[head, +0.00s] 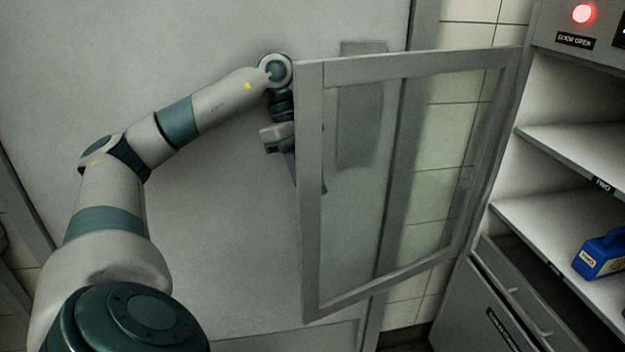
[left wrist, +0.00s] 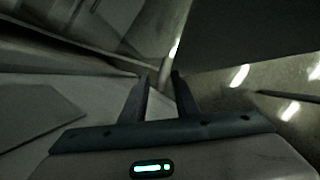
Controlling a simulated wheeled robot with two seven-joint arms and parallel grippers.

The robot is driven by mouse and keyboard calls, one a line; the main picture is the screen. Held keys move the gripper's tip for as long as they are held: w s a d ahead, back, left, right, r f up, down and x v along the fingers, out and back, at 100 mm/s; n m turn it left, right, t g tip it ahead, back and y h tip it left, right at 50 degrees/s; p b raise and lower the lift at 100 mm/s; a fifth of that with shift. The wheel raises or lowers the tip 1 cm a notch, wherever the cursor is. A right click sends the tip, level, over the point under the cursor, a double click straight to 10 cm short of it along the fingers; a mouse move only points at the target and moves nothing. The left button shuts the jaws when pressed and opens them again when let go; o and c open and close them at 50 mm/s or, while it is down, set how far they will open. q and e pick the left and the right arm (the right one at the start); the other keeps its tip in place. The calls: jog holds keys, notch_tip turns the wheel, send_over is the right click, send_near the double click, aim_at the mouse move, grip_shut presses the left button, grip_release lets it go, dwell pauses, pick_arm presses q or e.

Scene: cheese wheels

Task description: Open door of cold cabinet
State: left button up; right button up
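The cold cabinet (head: 545,95) stands at the right of the head view with its shelves exposed. Its glass door (head: 310,190) is swung wide open toward the left, away from the shelves. My left gripper (head: 292,168) is at the door's free edge, partly hidden behind the door frame. In the left wrist view its two fingers (left wrist: 162,85) stand apart, with nothing clearly held between them. Whether the gripper touches the door cannot be told. The door's handle is not clearly visible. My right gripper is in neither view.
A red lamp (head: 582,13) glows above a label that seems to read door open. A blue case (head: 601,255) sits on a lower shelf (head: 540,240). A drawer unit (head: 490,310) is below. A large grey panel (head: 220,190) stands behind my left arm.

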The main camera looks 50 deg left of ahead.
aim_at(368, 153)
pick_arm(q)
jog(key=shift+r, duration=0.7)
jog(key=r, duration=0.3)
jog(key=shift+w+d, duration=0.1)
jog(key=shift+d, duration=0.1)
jog(key=w+d+r, duration=0.1)
jog(key=d+r, duration=0.1)
jog(key=d, duration=0.1)
jog(key=w+d+r, duration=0.1)
jog(key=d+r, duration=0.1)
jog(key=d, duration=0.1)
jog(key=w+d+r, duration=0.1)
jog(key=d+r, duration=0.1)
jog(key=d, duration=0.2)
jog(key=shift+d+r, duration=0.3)
jog(key=shift+d, duration=0.2)
